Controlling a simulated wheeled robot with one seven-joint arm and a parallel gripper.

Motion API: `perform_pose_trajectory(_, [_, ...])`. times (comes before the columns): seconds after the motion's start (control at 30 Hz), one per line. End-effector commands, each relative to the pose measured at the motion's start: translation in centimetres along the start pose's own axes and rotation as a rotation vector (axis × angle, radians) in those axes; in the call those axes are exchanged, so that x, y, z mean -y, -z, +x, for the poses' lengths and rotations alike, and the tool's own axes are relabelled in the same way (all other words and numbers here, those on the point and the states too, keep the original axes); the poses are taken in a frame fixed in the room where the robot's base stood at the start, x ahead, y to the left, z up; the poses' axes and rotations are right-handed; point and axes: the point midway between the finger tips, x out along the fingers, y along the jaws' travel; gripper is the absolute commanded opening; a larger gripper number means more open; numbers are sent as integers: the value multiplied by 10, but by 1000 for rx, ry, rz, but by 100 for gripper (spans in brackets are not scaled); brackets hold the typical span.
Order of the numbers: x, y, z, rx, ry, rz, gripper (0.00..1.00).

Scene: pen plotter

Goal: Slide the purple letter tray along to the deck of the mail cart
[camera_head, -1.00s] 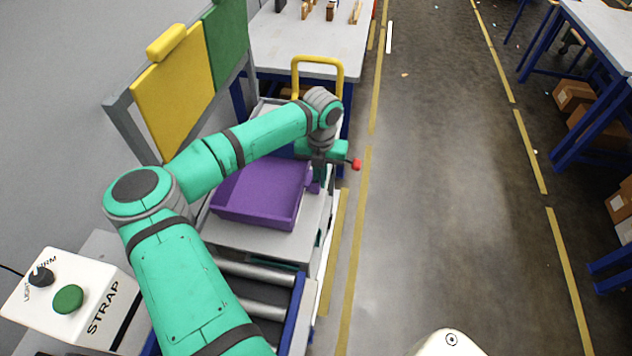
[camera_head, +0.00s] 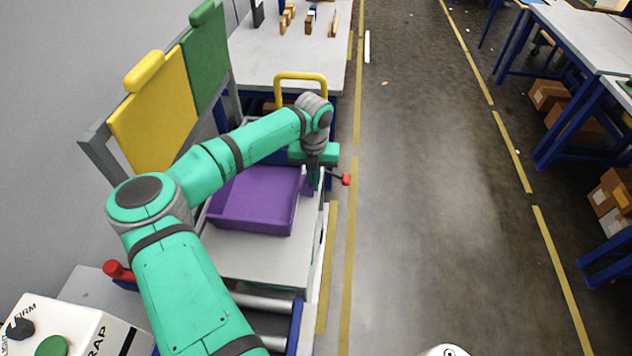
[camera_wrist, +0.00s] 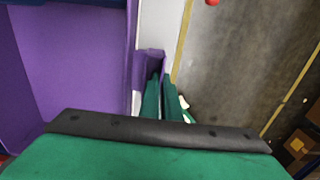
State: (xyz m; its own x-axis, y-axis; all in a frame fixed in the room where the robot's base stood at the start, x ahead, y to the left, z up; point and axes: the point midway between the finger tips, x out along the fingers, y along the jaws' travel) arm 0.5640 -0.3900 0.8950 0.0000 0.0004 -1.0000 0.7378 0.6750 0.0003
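The purple letter tray (camera_head: 255,205) lies flat on the grey deck (camera_head: 265,258) of the mail cart, whose yellow handle (camera_head: 302,77) stands beyond it. My gripper (camera_head: 312,188) is at the tray's right side. In the wrist view the tray (camera_wrist: 80,65) fills the left, and a purple tab sticks out from its right wall. My two green fingers (camera_wrist: 161,85) are close together there and look shut on the tab.
Rollers (camera_head: 265,305) and a white strap box (camera_head: 70,330) are at the near end. A red knob (camera_head: 346,179) sticks out right of my gripper. Yellow and green boards (camera_head: 153,110) stand left of the cart. A table (camera_head: 290,50) is beyond it.

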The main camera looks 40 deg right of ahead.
Motion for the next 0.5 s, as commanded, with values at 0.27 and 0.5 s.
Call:
perform_pose_trajectory(0.27, [-4, 1, 0, 0, 0, -5, 25])
perform_pose_trajectory(0.5, [3, 0, 0, 0, 0, 5, 25])
